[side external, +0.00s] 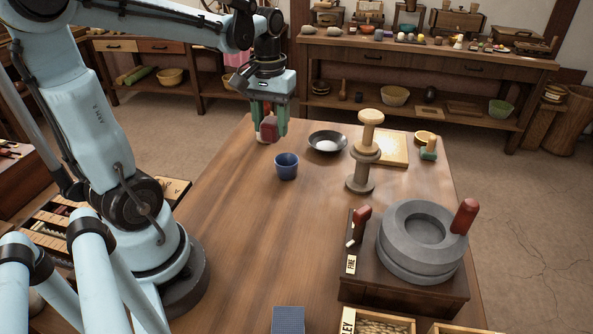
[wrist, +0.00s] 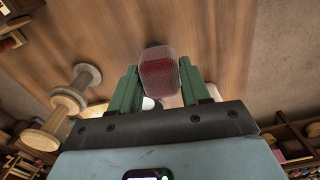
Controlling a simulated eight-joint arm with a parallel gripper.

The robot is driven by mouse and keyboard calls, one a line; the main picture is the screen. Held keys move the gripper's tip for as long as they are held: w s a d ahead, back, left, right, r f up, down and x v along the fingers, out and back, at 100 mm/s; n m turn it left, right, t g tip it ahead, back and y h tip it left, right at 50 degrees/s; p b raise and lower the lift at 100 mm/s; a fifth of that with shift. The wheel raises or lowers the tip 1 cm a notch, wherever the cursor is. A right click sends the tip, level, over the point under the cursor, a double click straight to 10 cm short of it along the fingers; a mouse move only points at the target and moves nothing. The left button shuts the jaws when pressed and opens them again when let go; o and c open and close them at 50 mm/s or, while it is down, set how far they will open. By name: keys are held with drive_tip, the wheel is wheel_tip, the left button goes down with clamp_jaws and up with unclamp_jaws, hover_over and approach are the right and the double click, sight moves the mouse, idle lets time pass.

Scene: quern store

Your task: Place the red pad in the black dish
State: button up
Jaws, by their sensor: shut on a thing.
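My gripper (side external: 269,134) is shut on the red pad (side external: 269,124) and holds it above the far left part of the table. In the wrist view the pad (wrist: 159,78) sits between the green fingers of my gripper (wrist: 158,66). The black dish (side external: 313,136) rests on the table to the right of my gripper, apart from it. A white round thing (side external: 327,146) lies in the dish. In the wrist view the dish is mostly hidden behind the pad and fingers.
A grey quern (side external: 418,245) with a red handle fills the front right. The table's left middle is clear.

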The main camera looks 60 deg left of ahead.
drive_tip(key=w+a+r, duration=0.1)
drive_tip(key=w+a, duration=0.3)
drive_tip(key=w, duration=0.7)
drive_tip(key=n, duration=0.1)
approach(327, 146)
wheel_tip(327, 146, down, 5)
drive_tip(key=shift+f, duration=0.1)
drive_tip(key=o, duration=1)
drive_tip(key=shift+f, duration=0.1)
drive_tip(key=shift+o, duration=0.2)
